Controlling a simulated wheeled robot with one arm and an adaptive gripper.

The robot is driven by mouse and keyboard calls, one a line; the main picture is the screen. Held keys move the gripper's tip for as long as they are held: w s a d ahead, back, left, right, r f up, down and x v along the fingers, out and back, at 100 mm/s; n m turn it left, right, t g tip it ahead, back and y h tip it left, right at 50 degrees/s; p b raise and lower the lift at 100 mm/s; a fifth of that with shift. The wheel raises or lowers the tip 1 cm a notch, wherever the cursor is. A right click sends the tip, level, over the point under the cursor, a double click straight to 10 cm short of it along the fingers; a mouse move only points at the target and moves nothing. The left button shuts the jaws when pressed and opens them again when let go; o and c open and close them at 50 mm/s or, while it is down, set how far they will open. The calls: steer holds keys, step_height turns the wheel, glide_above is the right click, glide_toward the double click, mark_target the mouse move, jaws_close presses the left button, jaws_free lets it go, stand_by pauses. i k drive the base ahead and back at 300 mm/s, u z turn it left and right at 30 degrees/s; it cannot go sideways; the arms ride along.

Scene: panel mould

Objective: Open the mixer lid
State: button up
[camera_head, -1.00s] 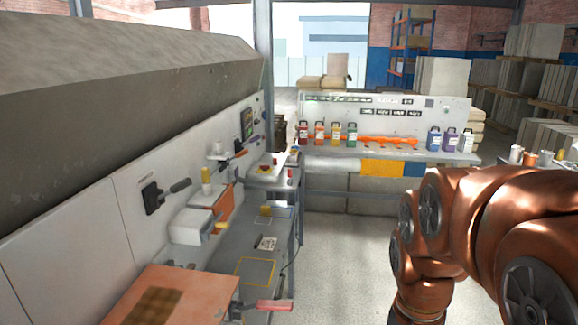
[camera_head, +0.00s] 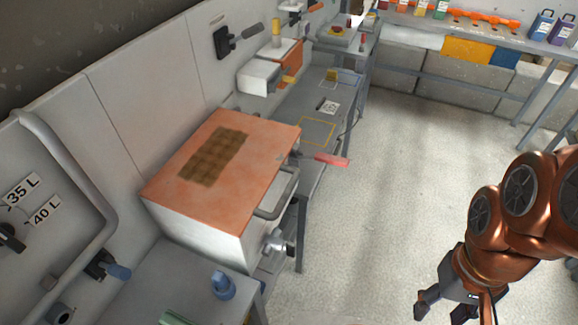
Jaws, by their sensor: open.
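A white box-shaped machine (camera_head: 200,232), which looks like the mixer, stands left of centre on the bench. Its flat orange-red lid (camera_head: 255,130) lies level on top and looks closed, with a brown meshed patch on it. A grey bar handle (camera_head: 277,195) sticks out from the front side near the lid's edge. My gripper (camera_head: 445,308) hangs at the lower right over the floor, well apart from the machine. It is open and empty, pointing down, and partly cut off by the bottom edge.
A red lever (camera_head: 325,160) juts from the bench over the aisle. A blue-grey knob (camera_head: 222,285) stands on the near bench. Wall valves and a pipe (camera_head: 75,165) are at the left. The floor (camera_head: 385,190) between machine and arm is clear.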

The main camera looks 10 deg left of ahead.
mark_target(219, 179)
steer(key=u, duration=0.25)
steer(key=k, duration=0.85)
steer(key=u, duration=0.65)
